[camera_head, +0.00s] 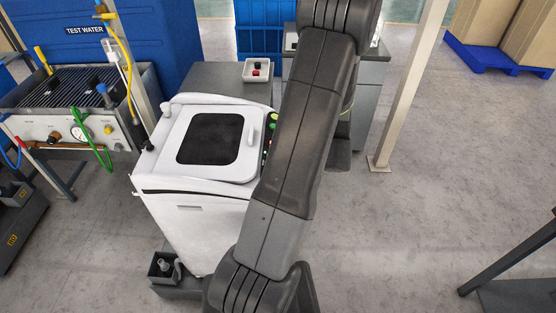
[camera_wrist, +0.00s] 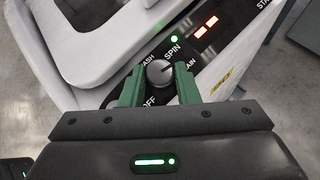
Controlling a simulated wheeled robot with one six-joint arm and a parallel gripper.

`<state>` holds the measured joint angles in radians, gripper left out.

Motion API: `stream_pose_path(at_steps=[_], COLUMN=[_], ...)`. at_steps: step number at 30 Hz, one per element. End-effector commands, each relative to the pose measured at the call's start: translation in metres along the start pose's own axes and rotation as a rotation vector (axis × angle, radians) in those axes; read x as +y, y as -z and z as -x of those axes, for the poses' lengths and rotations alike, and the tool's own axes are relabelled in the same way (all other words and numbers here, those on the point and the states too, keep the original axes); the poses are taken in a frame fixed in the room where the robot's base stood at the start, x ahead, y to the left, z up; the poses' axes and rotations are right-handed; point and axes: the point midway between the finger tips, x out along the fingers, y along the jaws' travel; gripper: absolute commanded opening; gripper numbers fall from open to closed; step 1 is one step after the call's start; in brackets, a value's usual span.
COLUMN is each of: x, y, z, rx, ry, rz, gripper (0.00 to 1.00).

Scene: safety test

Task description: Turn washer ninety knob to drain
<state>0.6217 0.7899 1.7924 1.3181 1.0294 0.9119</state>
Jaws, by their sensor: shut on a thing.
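The knob (camera_wrist: 159,73) is a round grey dial on the black control panel of the white washer (camera_head: 176,200). In the wrist view the labels around it read SPIN above, OFF below, a partly hidden WASH at left and a partly hidden word ending in "AIN" at right. The knob's mark seems to face up toward SPIN, but it is small. My gripper (camera_wrist: 160,84) has its two green fingers on either side of the knob, shut on it. In the head view my arm hides the knob and the gripper.
A green light (camera_wrist: 174,40) and a red display (camera_wrist: 206,27) are lit on the panel. A test water bench (camera_head: 70,100) stands left of the washer. A grey cabinet (camera_head: 215,80) with a small white tray (camera_head: 257,77) stands behind. A post (camera_head: 408,90) rises at right; open floor lies beyond.

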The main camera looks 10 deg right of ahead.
Motion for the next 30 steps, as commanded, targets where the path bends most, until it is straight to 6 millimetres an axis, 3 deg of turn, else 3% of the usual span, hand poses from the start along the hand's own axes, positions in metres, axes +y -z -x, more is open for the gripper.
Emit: stream_pose_path(at_steps=[13,30], x=[0.0041,0.0045], y=[0.001,0.0005], z=[-0.0009,-0.001], rx=[0.002,0.002], ry=[0.192,0.241], rz=[-0.221,-0.277], gripper=[0.06,0.06])
